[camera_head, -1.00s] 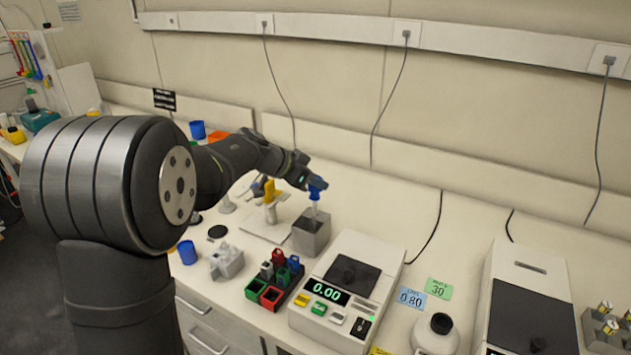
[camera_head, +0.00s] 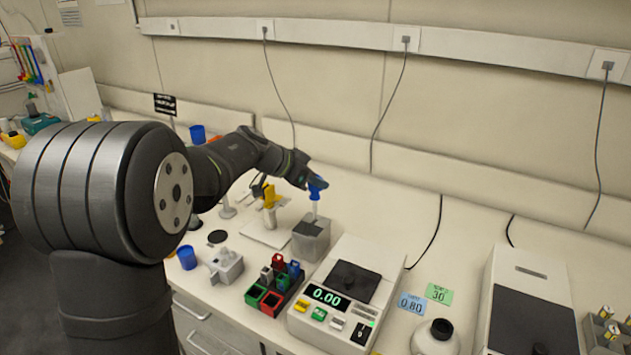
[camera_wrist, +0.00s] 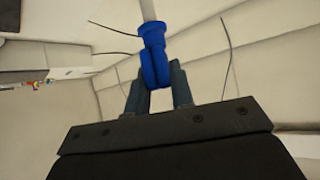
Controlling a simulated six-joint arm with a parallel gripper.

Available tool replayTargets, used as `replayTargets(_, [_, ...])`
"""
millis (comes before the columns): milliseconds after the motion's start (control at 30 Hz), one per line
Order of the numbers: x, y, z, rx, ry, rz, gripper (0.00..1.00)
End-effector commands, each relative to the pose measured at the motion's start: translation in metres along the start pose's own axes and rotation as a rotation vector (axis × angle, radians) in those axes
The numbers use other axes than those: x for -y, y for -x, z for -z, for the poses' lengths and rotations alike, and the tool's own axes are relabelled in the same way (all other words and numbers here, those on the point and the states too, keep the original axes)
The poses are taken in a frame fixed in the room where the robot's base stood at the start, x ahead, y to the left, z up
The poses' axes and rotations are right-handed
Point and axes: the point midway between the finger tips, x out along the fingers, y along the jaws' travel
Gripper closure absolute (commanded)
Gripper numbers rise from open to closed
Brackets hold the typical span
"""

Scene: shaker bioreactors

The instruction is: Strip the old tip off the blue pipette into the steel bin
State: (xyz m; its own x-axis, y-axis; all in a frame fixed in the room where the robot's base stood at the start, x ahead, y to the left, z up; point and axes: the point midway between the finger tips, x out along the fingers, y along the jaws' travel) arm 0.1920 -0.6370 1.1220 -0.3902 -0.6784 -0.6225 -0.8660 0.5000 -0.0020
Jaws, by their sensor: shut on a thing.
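The blue pipette (camera_head: 317,187) is held by my gripper (camera_head: 309,184), with its pale shaft pointing down. In the wrist view the blue pipette (camera_wrist: 154,58) sits between the two dark fingers of my gripper (camera_wrist: 158,86), which are shut on it. The grey steel bin (camera_head: 311,241) stands on the bench just left of a balance. The pipette is upright above the bin, its lower end at about the height of the bin's top. I cannot tell whether the lower end is inside the opening or in front of it. The tip is too small to make out.
A balance (camera_head: 336,291) reading 0.00 stands right of the bin. A rack with coloured compartments (camera_head: 272,296) is in front. A yellow-topped stand (camera_head: 269,205) is at the left. A grey block (camera_head: 227,268) and a blue cup (camera_head: 187,257) are near the front edge.

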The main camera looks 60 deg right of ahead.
Motion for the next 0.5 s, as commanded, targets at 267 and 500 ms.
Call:
replayTargets(267, [0.0000, 0.0028, 0.0037, -0.001, -0.001, 0.000, 1.00])
replayTargets(500, [0.0000, 0.0051, 0.0066, -0.001, 0.000, 0.000, 1.00])
